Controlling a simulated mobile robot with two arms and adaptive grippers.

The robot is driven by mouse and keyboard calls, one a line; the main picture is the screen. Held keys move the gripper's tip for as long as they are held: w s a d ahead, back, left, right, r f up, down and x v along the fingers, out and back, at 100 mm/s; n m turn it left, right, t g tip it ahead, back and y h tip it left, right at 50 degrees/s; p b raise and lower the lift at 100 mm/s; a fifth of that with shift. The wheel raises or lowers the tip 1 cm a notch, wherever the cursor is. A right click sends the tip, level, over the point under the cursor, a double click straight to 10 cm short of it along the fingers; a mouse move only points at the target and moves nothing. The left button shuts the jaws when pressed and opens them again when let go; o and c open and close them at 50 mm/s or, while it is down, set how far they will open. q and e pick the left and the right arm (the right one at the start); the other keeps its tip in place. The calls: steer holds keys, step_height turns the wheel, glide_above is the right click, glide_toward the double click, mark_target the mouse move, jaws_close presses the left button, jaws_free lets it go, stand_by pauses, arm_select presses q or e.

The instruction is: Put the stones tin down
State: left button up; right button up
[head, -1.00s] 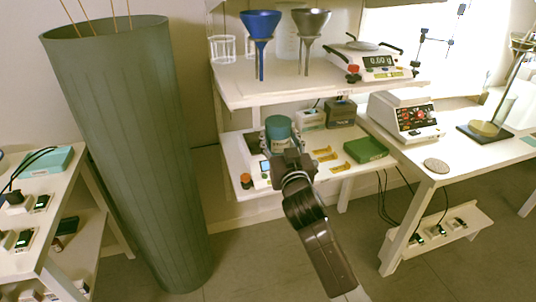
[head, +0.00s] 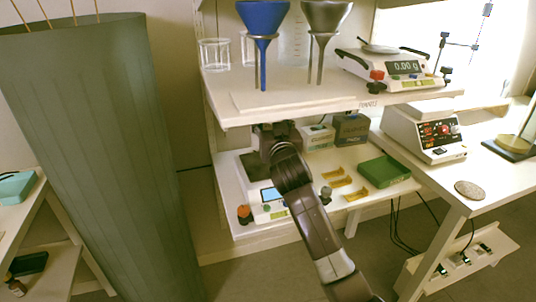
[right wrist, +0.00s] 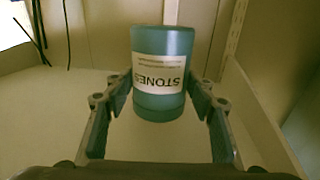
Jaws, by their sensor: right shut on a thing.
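The stones tin (right wrist: 163,55) is a teal cylinder with a white STONES label that reads upside down in the right wrist view. My right gripper (right wrist: 160,90) has its two fingers on either side of the tin and is shut on it. In the head view my right gripper (head: 274,138) is over the back of the lower shelf (head: 229,192), just under the upper shelf's edge. The tin is hidden there behind the gripper and upper shelf. I cannot tell whether the tin touches the shelf. My left gripper is not in view.
The upper shelf (head: 270,104) holds a blue funnel (head: 263,18), a grey funnel and a scale (head: 400,68). On the lower shelf are a device with a blue screen (head: 271,194), yellow holders (head: 340,182), a green box (head: 384,170) and small boxes (head: 351,128) at the back.

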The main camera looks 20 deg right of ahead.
steer(key=f, duration=0.2)
steer(key=f+b, duration=0.1)
steer(key=f, duration=0.1)
steer(key=shift+s, duration=0.4)
step_height(320, 180, down, 4)
steer(key=shift+f+b, duration=0.1)
steer(key=shift+b, duration=0.4)
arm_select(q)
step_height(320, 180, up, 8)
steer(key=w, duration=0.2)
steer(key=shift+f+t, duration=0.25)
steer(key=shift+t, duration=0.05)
arm_select(e)
steer(key=shift+w+f, duration=0.1)
steer(key=shift+f, duration=0.2)
steer(key=o, duration=1.8)
steer(key=shift+f, duration=0.15)
steer(key=shift+c, duration=0.2)
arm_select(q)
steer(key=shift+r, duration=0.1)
